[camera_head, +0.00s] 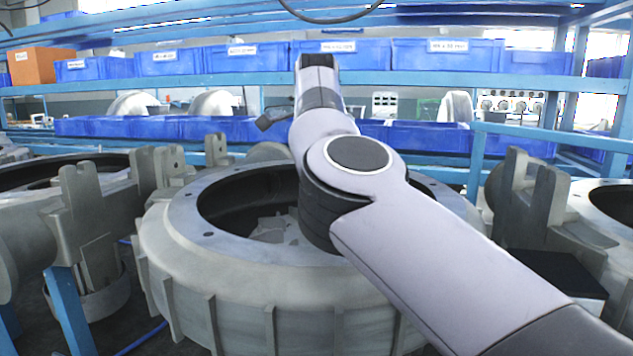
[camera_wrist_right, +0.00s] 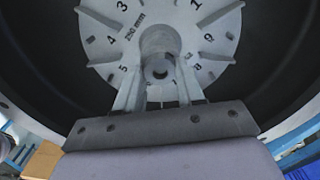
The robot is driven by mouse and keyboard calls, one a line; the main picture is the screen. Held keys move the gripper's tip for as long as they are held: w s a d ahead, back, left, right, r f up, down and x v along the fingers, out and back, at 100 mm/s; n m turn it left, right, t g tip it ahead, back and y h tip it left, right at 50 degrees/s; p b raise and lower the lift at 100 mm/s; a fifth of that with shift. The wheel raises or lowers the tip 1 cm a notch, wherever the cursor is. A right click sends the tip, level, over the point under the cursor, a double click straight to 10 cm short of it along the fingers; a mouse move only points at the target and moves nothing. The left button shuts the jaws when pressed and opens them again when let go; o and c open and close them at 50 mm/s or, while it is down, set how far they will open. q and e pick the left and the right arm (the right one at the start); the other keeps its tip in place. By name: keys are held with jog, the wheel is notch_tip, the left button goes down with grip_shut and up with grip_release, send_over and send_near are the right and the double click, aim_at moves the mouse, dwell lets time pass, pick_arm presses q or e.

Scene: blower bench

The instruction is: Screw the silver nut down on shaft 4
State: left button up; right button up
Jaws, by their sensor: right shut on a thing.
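In the right wrist view, my right gripper (camera_wrist_right: 160,82) reaches over a round grey disc (camera_wrist_right: 105,40) with numbers around it and the mark "250 mm". A grey cylindrical shaft (camera_wrist_right: 160,45) stands at the disc's middle. The two fingers are either side of a small round grey piece at the shaft, which looks like the silver nut (camera_wrist_right: 160,71); its edges are blurred. The gripper is shut on it. In the head view my right arm crosses a large round grey housing (camera_head: 190,265) and hides part of its opening. The gripper is hidden there. My left gripper is not in view.
More grey housings stand at the left (camera_head: 100,210) and right (camera_head: 530,205), with upright lugs. A blue rack (camera_head: 420,80) with several blue bins (camera_head: 340,55) and an orange box (camera_head: 35,65) stands behind. The dark inner wall of the housing surrounds the disc.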

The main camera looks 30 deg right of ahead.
jog(key=m+p, duration=0.3)
jog(key=m, duration=0.2)
jog(key=shift+r+m+p, duration=0.1)
jog(key=shift+m+p, duration=0.2)
jog(key=shift+p, duration=0.05)
jog(key=shift+m, duration=0.5)
jog(key=m, duration=0.8)
jog(key=shift+m, duration=0.3)
jog(key=m, duration=0.4)
jog(key=shift+f, duration=0.2)
jog(key=m, duration=0.3)
jog(key=shift+m, duration=0.4)
jog(key=o, duration=0.8)
jog(key=shift+o, duration=0.2)
